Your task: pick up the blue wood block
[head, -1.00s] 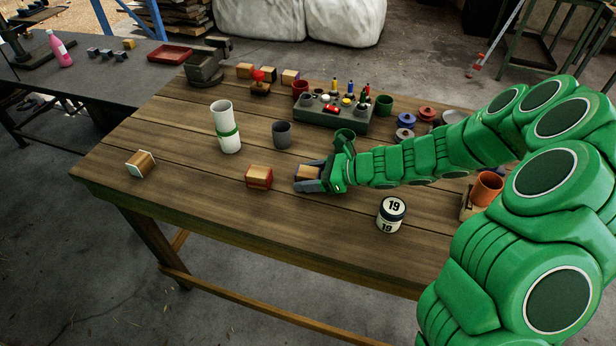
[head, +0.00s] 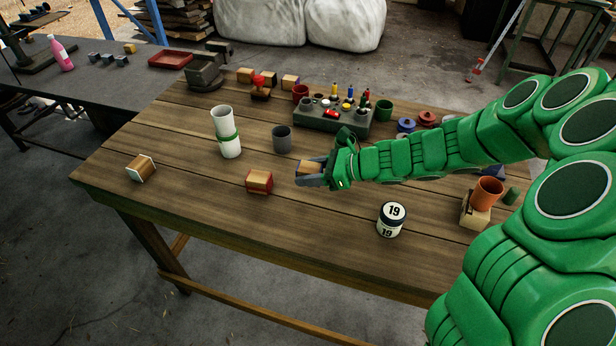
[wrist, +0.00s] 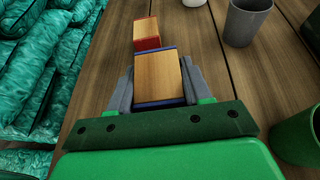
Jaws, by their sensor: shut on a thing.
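The blue wood block (wrist: 158,78) has a bare wood face with blue edges at its ends. My gripper (head: 308,172) is shut on it, with a grey finger on either side in the wrist view. In the head view the block (head: 309,167) shows between the fingers, partly hidden by them. I cannot tell exactly how high it is above the table. A red-ended wood block (head: 259,182) lies just left of my gripper and also shows beyond the held block in the wrist view (wrist: 147,33).
An orange cup (head: 487,193) is at the right. The front middle is clear.

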